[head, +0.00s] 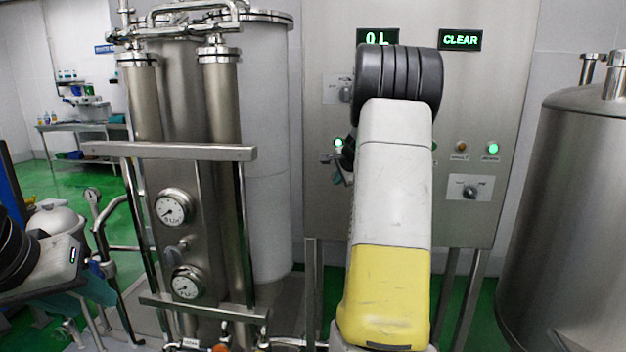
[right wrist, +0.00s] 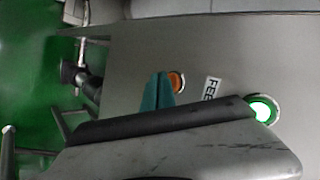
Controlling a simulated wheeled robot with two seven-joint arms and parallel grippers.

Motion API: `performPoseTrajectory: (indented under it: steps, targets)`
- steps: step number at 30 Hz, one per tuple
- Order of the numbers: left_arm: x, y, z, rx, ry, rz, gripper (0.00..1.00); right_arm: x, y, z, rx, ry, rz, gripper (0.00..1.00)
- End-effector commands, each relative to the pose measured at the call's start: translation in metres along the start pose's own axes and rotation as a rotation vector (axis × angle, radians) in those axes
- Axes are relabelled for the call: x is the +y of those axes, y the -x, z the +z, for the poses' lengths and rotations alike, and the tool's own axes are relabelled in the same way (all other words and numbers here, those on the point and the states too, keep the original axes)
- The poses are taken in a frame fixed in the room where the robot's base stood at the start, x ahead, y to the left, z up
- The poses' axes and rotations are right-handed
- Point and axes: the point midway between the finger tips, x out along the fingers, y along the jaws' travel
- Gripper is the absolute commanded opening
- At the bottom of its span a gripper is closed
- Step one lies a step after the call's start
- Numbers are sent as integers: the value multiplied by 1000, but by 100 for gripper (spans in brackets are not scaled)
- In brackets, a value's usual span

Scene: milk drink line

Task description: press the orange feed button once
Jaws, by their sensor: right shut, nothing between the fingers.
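The orange feed button (right wrist: 180,82) shows in the right wrist view, partly covered by my right gripper's teal fingers (right wrist: 158,92). The fingers are shut and empty, with their tips beside the button. I cannot tell whether they touch it. A label reading "FEE" (right wrist: 212,88) sits just right of the button. In the head view my right arm hides part of the control panel (head: 420,200), and I cannot make out the feed button there. My left gripper (head: 80,290) is at the left edge of the head view, its teal parts low and its jaw opening unclear.
A lit green button (right wrist: 263,110) is near the label. The panel carries displays reading "0 L" (head: 377,38) and "CLEAR" (head: 461,40), an amber light (head: 461,147) and a dial (head: 470,188). Steel columns with gauges (head: 173,208) stand left; a tank (head: 570,200) stands right.

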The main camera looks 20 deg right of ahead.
Motion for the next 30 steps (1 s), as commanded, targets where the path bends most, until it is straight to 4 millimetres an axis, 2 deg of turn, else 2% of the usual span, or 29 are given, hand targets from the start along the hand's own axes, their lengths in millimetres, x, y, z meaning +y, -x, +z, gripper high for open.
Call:
performPoseTrajectory:
  steps: [30]
  targets:
    - [0, 0, 0, 0, 0, 0, 36, -4, -6, -4, 0, -1, 1, 0]
